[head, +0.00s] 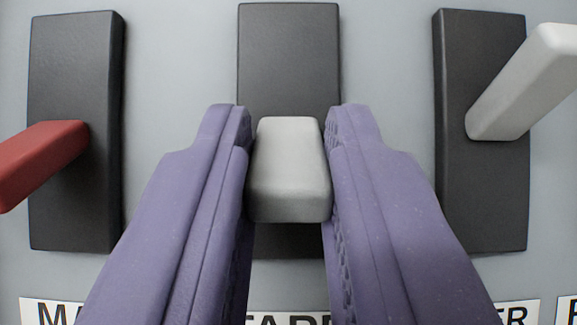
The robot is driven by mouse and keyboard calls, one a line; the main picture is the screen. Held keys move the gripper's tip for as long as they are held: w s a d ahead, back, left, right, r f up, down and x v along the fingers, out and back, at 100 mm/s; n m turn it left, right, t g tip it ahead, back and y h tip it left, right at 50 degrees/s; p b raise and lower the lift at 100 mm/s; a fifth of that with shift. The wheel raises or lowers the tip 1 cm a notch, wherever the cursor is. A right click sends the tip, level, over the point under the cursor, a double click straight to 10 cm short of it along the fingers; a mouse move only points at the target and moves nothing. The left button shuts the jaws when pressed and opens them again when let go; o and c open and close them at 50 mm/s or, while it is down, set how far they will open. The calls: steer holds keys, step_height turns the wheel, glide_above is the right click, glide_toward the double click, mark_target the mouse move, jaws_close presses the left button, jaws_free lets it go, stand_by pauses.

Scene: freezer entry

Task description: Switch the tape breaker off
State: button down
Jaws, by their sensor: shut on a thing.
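The tape breaker is the middle one in the head view, a black plate (289,50) with a light grey lever (290,170) sticking out toward me. A label (290,319) below it is partly hidden by my fingers; the letters I can see look like "TAPE". My gripper (289,165) has two purple fingers, one on each side of the grey lever, and is shut on it. The lower part of the plate is mostly hidden behind the lever and fingers.
To the left is a black breaker plate (75,210) with a red lever (42,160). To the right is another black plate (482,200) with a light grey lever (525,80). Both levers stick out near my fingers. The grey panel (180,60) shows between the plates.

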steer(key=c, duration=1)
jaws_free()
steer(key=shift+o, duration=0.2)
steer(key=p+v, duration=0.1)
steer(key=v, duration=0.7)
